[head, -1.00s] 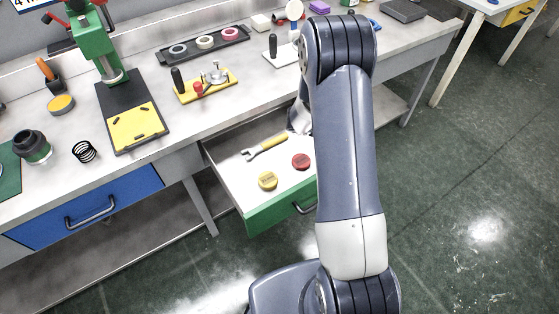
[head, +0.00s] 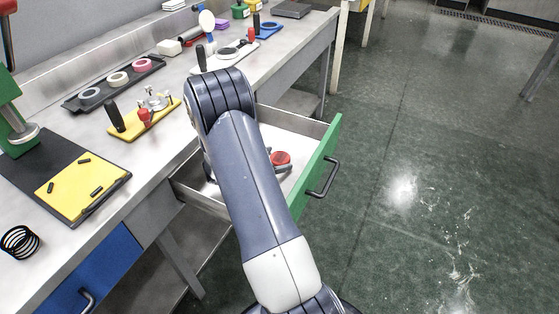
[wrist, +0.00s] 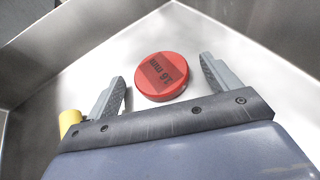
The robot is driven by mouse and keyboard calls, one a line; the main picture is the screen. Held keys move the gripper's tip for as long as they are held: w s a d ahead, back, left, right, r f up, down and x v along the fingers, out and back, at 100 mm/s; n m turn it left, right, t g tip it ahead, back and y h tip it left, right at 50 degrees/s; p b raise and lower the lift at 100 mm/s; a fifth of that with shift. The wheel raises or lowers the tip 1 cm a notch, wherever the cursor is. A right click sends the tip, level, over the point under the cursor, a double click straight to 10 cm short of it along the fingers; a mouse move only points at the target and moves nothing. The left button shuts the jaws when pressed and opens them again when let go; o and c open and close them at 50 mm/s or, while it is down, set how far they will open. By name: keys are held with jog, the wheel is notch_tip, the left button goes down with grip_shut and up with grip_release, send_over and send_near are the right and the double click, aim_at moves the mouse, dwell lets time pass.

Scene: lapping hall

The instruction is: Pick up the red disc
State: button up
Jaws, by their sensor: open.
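The red disc (head: 281,158) lies flat in the open drawer with the green front (head: 318,170). In the wrist view the red disc (wrist: 161,80) shows dark lettering on its top, reading about "16 mm". My gripper (wrist: 163,71) is open, with one grey finger on the left of the disc and one on the right. There is a gap between each finger and the disc, and the disc is not held. In the head view my arm hides most of the gripper and part of the drawer.
A yellow thing (wrist: 70,122) sits beside the left finger, partly hidden. Metal drawer walls (wrist: 80,25) rise close behind the disc. The bench above holds a yellow fixture (head: 145,120) and a black tray of rings (head: 115,83). The floor at right is clear.

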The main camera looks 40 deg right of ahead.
aim_at(275, 160)
jog(key=shift+d, duration=0.15)
jog(key=c, duration=1.1)
notch_tip(275, 160, up, 10)
jog(key=p, duration=0.2)
